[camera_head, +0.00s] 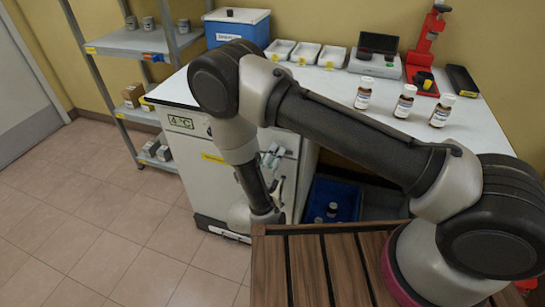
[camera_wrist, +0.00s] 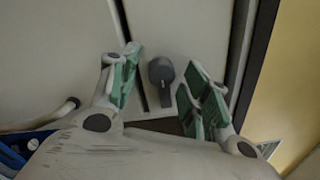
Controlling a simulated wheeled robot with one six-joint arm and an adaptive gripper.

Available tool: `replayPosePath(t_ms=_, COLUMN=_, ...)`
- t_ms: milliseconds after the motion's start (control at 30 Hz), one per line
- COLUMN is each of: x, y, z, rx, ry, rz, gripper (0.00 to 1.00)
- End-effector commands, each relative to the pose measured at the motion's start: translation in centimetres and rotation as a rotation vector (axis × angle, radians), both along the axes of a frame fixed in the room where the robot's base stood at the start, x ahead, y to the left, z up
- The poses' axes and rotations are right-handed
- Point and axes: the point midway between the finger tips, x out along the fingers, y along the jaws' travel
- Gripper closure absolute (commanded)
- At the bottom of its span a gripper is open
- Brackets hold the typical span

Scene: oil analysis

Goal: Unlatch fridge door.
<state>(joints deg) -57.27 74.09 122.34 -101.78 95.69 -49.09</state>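The fridge is a white cabinet (camera_head: 185,150) under the counter, with a green-framed 4°C label and a yellow strip on its front. My arm hides part of its front in the head view. In the head view my gripper (camera_head: 272,158) is small and close to the fridge front.
A blue bin (camera_head: 335,200) with bottles sits under the counter right of the fridge. Several labelled bottles (camera_head: 403,101), white trays (camera_head: 305,54) and a red stand (camera_head: 428,45) are on the counter (camera_head: 335,92). A metal shelf (camera_head: 125,42) stands left; the tiled floor (camera_head: 95,235) is clear.

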Motion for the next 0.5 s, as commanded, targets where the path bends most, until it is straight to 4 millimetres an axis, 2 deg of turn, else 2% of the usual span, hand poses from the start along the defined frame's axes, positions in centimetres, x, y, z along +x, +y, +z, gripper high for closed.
replayPosePath(t_ms=267, x=0.1, y=0.0, z=0.7, rx=0.001, ry=-0.002, rz=-0.001, gripper=0.53)
replayPosePath(t_ms=433, x=0.1, y=0.0, z=3.7, rx=0.004, ry=-0.004, rz=-0.001, gripper=0.53)
replayPosePath(t_ms=467, x=0.1, y=0.1, z=4.5, rx=0.004, ry=-0.006, rz=-0.001, gripper=0.51)
replayPosePath(t_ms=500, x=0.0, y=0.1, z=5.4, rx=0.003, ry=-0.008, rz=-0.001, gripper=0.4)
